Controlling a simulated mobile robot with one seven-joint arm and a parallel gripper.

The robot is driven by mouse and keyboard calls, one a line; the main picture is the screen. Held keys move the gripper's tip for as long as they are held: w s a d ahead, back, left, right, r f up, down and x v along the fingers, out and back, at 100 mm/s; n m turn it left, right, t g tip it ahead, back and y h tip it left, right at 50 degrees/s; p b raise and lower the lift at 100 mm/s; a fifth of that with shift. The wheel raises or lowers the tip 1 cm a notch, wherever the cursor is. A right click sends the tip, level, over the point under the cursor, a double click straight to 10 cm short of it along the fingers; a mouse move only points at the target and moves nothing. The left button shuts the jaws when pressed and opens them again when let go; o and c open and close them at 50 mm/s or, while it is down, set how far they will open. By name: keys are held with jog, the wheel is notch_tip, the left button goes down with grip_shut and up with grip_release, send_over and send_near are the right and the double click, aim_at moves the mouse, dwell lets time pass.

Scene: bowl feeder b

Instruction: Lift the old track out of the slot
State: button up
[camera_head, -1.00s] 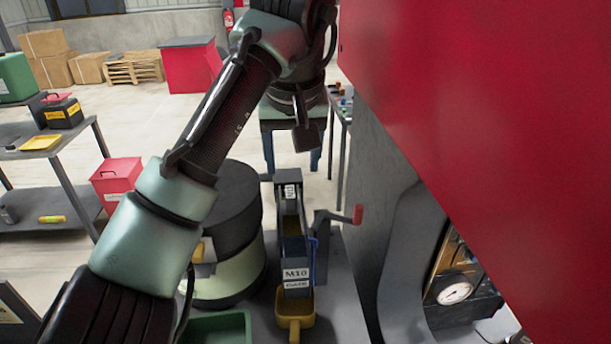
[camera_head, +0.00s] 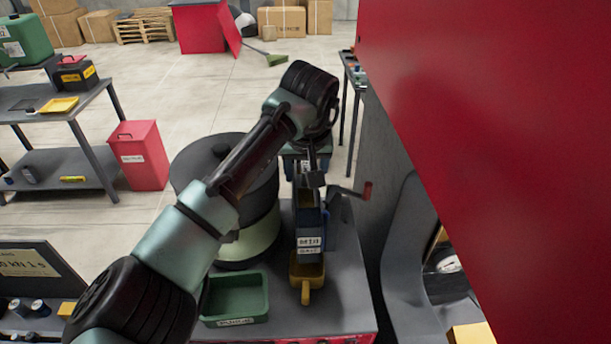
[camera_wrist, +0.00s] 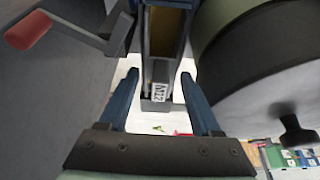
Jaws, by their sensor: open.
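The track is a narrow dark channel with a brownish inside (camera_wrist: 166,38), standing in the feeder beside the round bowl. In the wrist view its far end bears a white M22 label (camera_wrist: 160,92). In the head view the near end of the holder carries an M10 label (camera_head: 309,242). My gripper (camera_wrist: 158,78) is open, with one blue-grey finger on each side of the track's labelled end in the wrist view. I cannot tell whether they touch it. In the head view my gripper (camera_head: 316,178) is over the track's far end and hides part of it.
A crank with a red grip (camera_head: 367,190) stands close right of the track. The round bowl (camera_head: 245,238) is close on the left. A yellow scoop (camera_head: 307,282) and a green tray (camera_head: 236,297) lie in front. A large red panel (camera_head: 500,130) fills the right.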

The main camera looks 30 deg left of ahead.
jog(key=shift+w+f, duration=0.2)
jog(key=shift+f, duration=0.25)
jog(key=shift+s, duration=0.1)
grip_shut()
